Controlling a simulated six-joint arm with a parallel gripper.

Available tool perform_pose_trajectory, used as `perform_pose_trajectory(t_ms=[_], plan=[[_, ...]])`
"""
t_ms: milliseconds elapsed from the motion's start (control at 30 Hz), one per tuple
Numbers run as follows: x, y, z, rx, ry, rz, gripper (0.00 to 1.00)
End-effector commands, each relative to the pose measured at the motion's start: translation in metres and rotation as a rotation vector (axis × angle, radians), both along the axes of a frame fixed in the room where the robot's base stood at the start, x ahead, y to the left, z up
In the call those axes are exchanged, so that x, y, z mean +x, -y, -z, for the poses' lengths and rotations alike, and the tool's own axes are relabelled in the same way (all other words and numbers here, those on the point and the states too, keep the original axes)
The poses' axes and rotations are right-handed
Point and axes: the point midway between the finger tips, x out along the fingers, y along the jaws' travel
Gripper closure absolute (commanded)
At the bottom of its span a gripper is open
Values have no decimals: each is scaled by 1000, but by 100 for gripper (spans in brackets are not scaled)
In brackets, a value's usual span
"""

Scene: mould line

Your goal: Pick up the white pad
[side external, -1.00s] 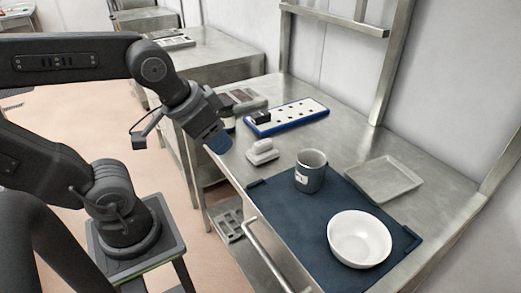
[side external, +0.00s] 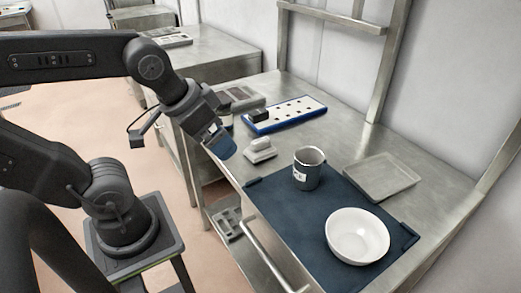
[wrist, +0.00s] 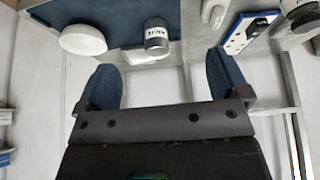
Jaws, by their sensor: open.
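The white pad (side external: 260,150) is a small white block with a raised grip on top. It rests on the steel bench to the left of the grey mug, off the dark mat. In the wrist view the pad (wrist: 214,12) shows at the top edge, partly cut off. My gripper (side external: 221,144) is to the left of the pad in the side view, apart from it, near the bench's edge. In the wrist view its blue fingers (wrist: 162,65) are spread wide with nothing between them.
A grey mug (side external: 308,170) and a white bowl (side external: 357,237) stand on the dark mat (side external: 275,207). A blue-edged white panel (side external: 290,112) lies behind the pad. A bench frame post (side external: 393,65) rises at the back.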

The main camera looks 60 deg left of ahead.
Motion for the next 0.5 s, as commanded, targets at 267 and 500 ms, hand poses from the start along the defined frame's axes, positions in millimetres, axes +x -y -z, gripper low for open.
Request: perform_pose_trajectory(t_ms=[267,500], plan=[[42,-15,-7,-66,-110,-338,6],[111,-41,2,-102,-184,-904,6]])
